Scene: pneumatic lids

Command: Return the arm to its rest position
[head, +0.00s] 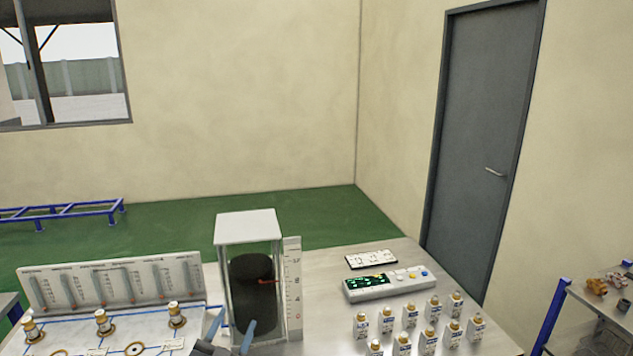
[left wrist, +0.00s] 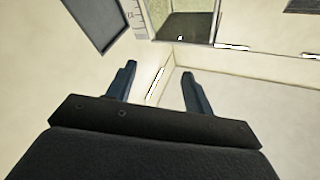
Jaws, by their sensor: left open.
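My left gripper (head: 232,326) is at the bottom centre of the head view, in front of the clear case with the dark cylinder. Its two blue-grey fingers are spread apart, with nothing between them. In the left wrist view the gripper (left wrist: 159,71) also shows open and empty, against pale walls and ceiling. Most of the left arm is outside the head view. My right gripper shows in neither view.
The clear case (head: 248,226) stands on the table (head: 315,258) beside a scale (head: 293,290).

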